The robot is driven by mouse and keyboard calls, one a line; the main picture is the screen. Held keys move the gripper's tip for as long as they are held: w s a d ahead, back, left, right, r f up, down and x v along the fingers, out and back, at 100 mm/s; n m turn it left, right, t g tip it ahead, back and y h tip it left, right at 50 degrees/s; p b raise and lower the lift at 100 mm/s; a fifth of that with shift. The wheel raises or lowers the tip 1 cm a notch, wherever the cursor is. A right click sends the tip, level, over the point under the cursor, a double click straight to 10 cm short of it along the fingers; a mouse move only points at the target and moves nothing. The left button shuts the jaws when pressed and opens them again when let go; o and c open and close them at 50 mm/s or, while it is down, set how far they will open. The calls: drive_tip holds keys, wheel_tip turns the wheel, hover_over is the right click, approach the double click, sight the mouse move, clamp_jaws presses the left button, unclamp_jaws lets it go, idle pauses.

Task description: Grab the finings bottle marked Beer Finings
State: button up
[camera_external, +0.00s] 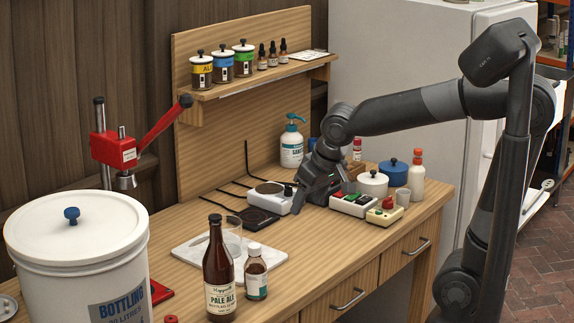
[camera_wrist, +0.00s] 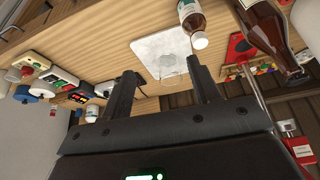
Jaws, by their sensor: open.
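A small brown bottle (camera_external: 256,275) with a white cap and a white-and-teal label stands upright at the table's front edge. Its label is too small to read, so I cannot confirm it says Beer Finings. It also shows at the top of the wrist view (camera_wrist: 190,14). My gripper (camera_external: 314,196) is open and empty, fingers pointing down, over the back middle of the table near a small scale. It is well behind and right of the bottle, not touching it. In the wrist view the open fingers (camera_wrist: 164,84) show nothing between them.
A tall Pale Ale bottle (camera_external: 219,275) stands close left of the small bottle. A white board (camera_external: 190,250) with a glass (camera_external: 232,236) lies behind them. A large white bucket (camera_external: 75,245) stands at left. Button boxes (camera_external: 352,204) and jars are right of my gripper.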

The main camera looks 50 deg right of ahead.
approach(255, 246)
drive_tip(key=x, duration=0.5)
drive_tip(key=shift+w+a+f, duration=0.1)
drive_tip(key=shift+w, duration=0.3)
drive_tip(key=shift+s+x, duration=0.15)
drive_tip(key=shift+x, duration=1.25)
drive_tip(key=shift+s+x, duration=0.1)
drive_tip(key=shift+x, duration=1.25)
drive_tip(key=shift+f, duration=0.1)
clamp_jaws()
